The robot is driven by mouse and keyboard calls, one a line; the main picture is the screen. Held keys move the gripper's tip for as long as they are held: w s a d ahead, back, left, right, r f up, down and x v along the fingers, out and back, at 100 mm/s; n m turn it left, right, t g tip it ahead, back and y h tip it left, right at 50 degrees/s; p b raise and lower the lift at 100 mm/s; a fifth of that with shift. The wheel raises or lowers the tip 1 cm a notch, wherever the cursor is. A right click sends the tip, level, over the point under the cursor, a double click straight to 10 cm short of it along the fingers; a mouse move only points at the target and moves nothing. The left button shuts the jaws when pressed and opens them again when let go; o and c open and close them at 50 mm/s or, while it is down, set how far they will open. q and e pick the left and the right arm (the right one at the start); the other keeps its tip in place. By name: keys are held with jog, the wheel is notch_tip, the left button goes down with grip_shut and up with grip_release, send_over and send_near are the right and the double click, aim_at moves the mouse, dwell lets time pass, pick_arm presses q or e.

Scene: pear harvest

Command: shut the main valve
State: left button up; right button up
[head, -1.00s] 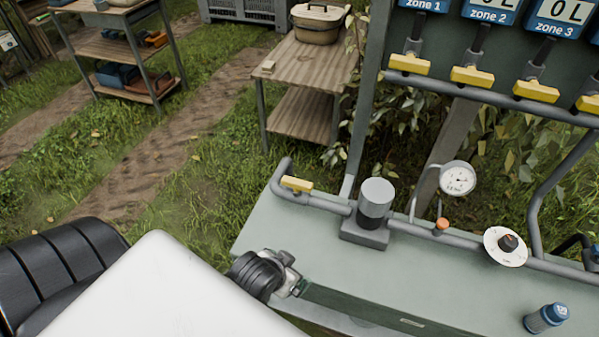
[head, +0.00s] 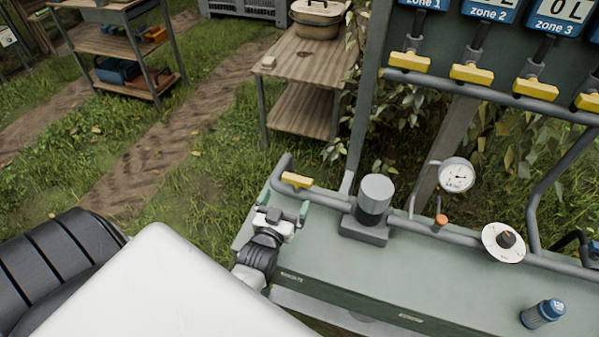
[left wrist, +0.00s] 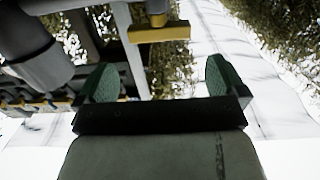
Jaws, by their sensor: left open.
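The yellow handle (head: 297,180) of a valve sits on the grey pipe near its left end, at the bench's back left corner. It lies roughly along the pipe. I take it for the main valve, though no label on it is readable. My left gripper (head: 284,206) is open and empty over the bench, just in front of the handle and apart from it. In the left wrist view the handle (left wrist: 158,34) shows beyond the two green fingertips (left wrist: 160,78), roughly centred between them. My right gripper is not in view.
A grey cylinder (head: 374,194) on a block stands right of the handle. Yellow zone valves (head: 409,61) hang on the panel above. The bench top (head: 390,275) is mostly clear.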

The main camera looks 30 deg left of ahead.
aim_at(296, 181)
pick_arm(q)
jog(key=p+x, duration=0.1)
jog(key=x, duration=0.9)
jog(key=shift+w, duration=0.3)
jog(key=c, duration=0.6)
jog(key=shift+c, duration=0.2)
